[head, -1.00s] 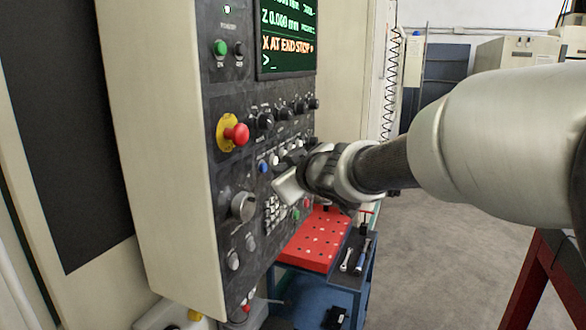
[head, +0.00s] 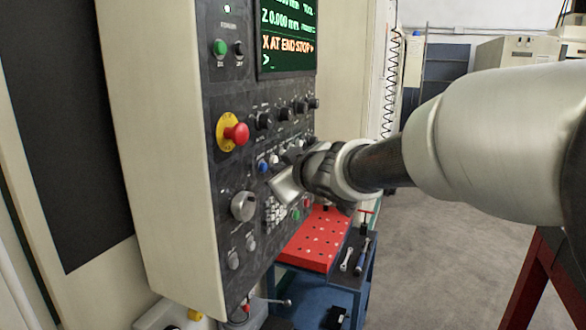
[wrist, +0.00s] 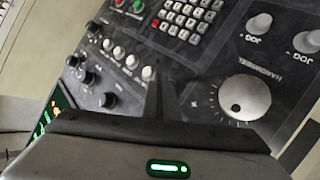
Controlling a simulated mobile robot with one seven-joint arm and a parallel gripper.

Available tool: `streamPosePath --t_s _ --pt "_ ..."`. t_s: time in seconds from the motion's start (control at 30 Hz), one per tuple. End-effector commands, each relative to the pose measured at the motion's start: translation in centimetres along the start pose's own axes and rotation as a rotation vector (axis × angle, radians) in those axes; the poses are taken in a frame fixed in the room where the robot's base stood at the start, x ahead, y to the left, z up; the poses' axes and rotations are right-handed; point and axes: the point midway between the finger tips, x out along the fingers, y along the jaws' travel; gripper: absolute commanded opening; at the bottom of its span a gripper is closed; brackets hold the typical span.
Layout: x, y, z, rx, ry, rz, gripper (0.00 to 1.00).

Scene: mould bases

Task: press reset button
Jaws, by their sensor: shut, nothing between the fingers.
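The machine's control panel (head: 225,185) carries many buttons, and I cannot read a label that marks the reset button. A blue button (head: 262,167) sits in a row with white buttons (head: 274,159). In the wrist view the white buttons (wrist: 132,62) show left of the fingers; the blue one does not show there and may be hidden behind them. My gripper (wrist: 160,85) is shut and empty, pointing at the panel near the end of that row. In the head view my gripper (head: 288,160) is close to the panel, its tips partly hidden. I cannot tell whether they touch it.
A red emergency knob (head: 236,133) sticks out up and left of the gripper. A large dial (wrist: 244,97) and a keypad (wrist: 185,20) are near the fingers. The screen (head: 287,35) reads "X AT END STOP". A blue cart with a red top (head: 318,240) stands below.

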Motion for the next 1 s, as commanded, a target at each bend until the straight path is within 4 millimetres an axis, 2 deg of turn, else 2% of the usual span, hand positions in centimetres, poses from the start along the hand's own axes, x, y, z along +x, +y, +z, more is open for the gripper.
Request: streamPosePath --t_s 1.0 --pt "0.67 -0.53 -0.51 -0.001 0.001 -0.001 0.00"
